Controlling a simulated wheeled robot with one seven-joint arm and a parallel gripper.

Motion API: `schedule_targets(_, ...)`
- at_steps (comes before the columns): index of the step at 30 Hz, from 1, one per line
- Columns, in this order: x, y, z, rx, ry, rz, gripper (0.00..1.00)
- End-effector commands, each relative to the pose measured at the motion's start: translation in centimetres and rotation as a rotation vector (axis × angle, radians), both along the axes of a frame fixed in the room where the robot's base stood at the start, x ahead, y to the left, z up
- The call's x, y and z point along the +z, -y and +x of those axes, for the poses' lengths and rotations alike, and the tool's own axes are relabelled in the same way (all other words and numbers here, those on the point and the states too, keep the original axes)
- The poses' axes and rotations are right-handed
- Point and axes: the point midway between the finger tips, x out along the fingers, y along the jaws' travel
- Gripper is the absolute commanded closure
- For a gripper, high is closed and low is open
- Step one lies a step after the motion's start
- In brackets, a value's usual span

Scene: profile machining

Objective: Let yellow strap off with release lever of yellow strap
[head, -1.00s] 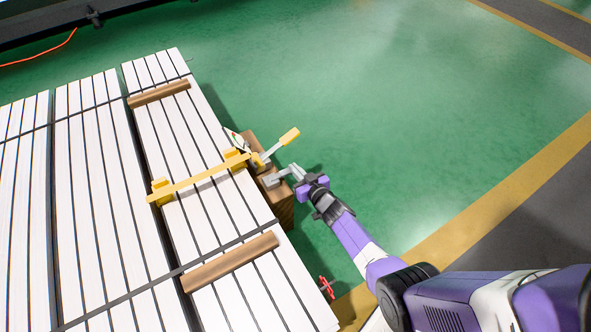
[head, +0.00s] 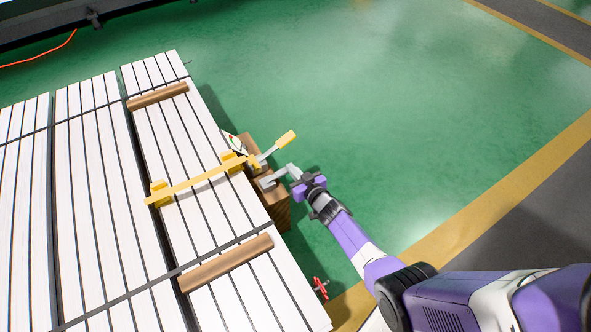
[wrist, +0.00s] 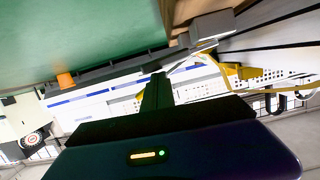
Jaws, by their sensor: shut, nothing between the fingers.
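The yellow strap (head: 195,184) lies across the bundle of white profiles (head: 190,140) in the head view, with a yellow block at each end of its top run. The release lever (head: 285,139) sticks out past the right edge of the bundle; it has a yellow grip and a grey shank and points up and right. My gripper (head: 268,182) is shut and empty, beside the bundle and just below the lever in the picture. It looks apart from the lever's grip. In the wrist view, a yellow part (wrist: 235,75) is partly hidden behind dark parts.
A wooden block (head: 277,207) stands beside the bundle under my gripper. Two brown bars (head: 225,263) lie across the profiles. A red object (head: 320,287) is near the bundle's lower right. More white profiles (head: 85,200) lie left. The green floor to the right is open.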

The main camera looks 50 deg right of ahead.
Motion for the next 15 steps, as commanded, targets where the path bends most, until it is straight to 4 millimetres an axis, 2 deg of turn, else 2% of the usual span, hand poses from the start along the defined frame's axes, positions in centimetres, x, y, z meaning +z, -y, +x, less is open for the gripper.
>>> schedule_targets(1, 1.9, -0.2, 0.5, 0.001, 0.005, -0.002, 1.00)
schedule_targets(2, 2.5, -0.3, 0.8, 0.002, 0.007, -0.002, 1.00)
schedule_targets(9, 3.7, -1.5, -4.2, -0.001, 0.007, -0.001, 1.00)
schedule_targets(15, 4.3, -2.3, -7.2, 0.001, 0.009, -0.003, 1.00)
